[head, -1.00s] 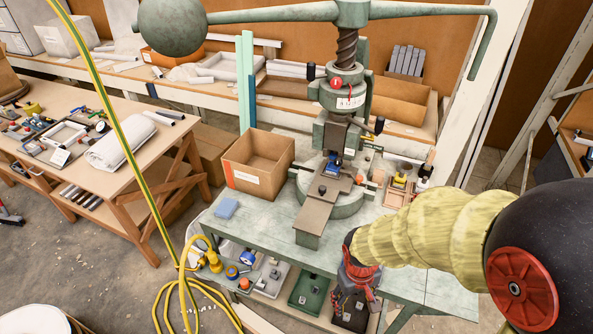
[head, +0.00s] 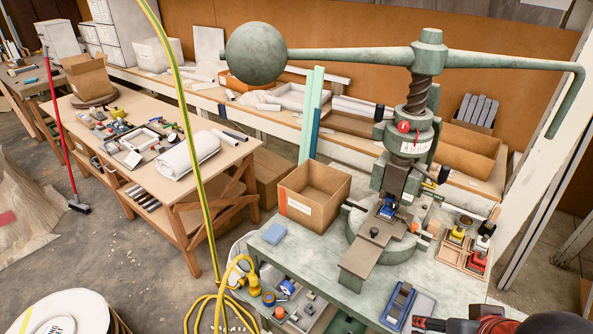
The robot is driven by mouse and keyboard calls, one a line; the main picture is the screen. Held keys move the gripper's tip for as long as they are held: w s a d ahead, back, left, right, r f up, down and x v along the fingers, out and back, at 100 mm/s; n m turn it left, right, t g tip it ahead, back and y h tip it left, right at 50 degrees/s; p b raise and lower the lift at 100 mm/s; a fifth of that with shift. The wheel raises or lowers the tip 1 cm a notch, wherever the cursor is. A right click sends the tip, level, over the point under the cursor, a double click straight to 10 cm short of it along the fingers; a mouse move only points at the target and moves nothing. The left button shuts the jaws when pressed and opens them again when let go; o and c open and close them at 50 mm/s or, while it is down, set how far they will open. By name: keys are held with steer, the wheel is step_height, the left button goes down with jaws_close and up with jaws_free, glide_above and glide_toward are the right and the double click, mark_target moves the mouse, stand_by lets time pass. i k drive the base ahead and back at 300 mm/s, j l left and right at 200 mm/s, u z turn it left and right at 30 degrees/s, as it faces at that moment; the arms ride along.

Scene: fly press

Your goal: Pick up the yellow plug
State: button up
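In the head view, a small yellow piece (head: 457,235), which looks like the yellow plug, sits in a shallow wooden tray (head: 446,256) on the right of the green press table. A red piece (head: 477,262) sits beside it in the same tray. A yellow connector-like fitting (head: 253,286) also shows low at the table's left, by the yellow cable. My gripper (head: 470,325) shows only in part, black and red, at the bottom right edge, in front of the tray and apart from it. Its fingers are cut off or unclear.
The green fly press (head: 404,150) stands behind, its long arm and ball overhead. A yellow-green cable (head: 190,140) hangs at left.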

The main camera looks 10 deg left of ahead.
mark_target(253, 277)
steer(key=k+j+u, duration=0.1)
steer(key=u, duration=1.1)
